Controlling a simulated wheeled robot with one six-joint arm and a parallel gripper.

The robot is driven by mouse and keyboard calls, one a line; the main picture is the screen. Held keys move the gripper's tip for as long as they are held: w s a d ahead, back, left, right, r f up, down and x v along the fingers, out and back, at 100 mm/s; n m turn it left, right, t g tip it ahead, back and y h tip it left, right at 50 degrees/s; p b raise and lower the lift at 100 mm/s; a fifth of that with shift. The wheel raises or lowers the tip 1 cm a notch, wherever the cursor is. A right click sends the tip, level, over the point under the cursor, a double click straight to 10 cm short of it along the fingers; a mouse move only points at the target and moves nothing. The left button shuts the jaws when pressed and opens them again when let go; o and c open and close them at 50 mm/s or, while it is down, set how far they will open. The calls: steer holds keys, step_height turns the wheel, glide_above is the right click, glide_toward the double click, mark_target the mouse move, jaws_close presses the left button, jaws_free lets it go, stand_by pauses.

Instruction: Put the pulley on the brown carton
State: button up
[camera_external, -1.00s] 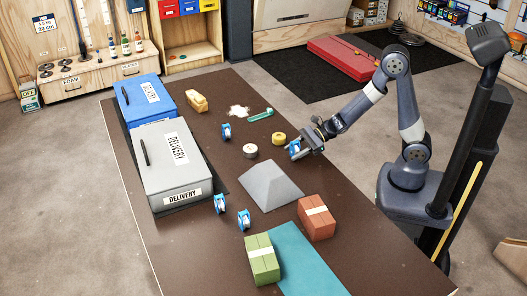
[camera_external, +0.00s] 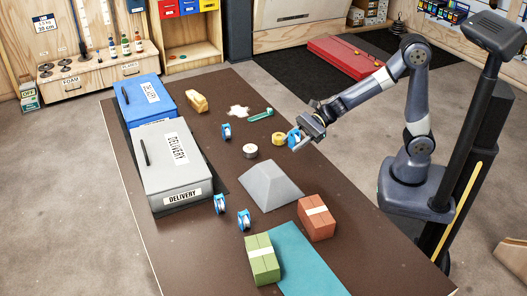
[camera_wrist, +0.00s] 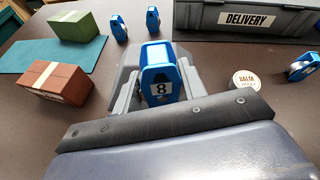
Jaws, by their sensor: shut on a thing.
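A blue pulley (camera_external: 294,136) is held between the fingers of my gripper (camera_external: 300,140), above the far right part of the dark brown table. In the wrist view the pulley (camera_wrist: 159,80) sits upright between the grey fingers, with a white label reading 8 facing me. The brown carton (camera_external: 317,225), reddish with a pale band on top, stands near the table's right edge, well in front of my gripper. It also shows at the left of the wrist view (camera_wrist: 50,88), apart from my gripper. Its top looks empty.
A grey pyramid-like block (camera_external: 268,187) stands between my gripper and the green carton (camera_external: 262,262), which is by a teal mat (camera_external: 300,262). Other blue pulleys (camera_external: 244,220), yellow tape (camera_external: 278,138) and a balm tin (camera_external: 250,150) lie around. Grey (camera_external: 178,175) and blue (camera_external: 150,103) delivery boxes line the left.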

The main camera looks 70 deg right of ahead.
steer(key=s+a+r+n+g+y+p, duration=0.1)
steer(key=s+a+r+n+g, duration=0.1)
steer(key=a, duration=0.4)
steer(key=s+a+r+n+g+y, duration=0.1)
steer(key=s+a+n, duration=0.15)
steer(key=a, duration=0.35)
steer(key=n+g+y, duration=0.1)
steer(key=n+g, duration=0.2)
steer(key=g, duration=0.1)
glide_above(317, 211)
step_height(317, 211, down, 3)
steer(key=shift+r+m, duration=0.1)
steer(key=shift+m, duration=0.15)
steer(key=shift+f+b, duration=0.65)
steer(key=shift+f, duration=1.7)
steer(key=shift+f, duration=0.1)
steer(key=shift+f, duration=0.15)
steer(key=o, duration=1)
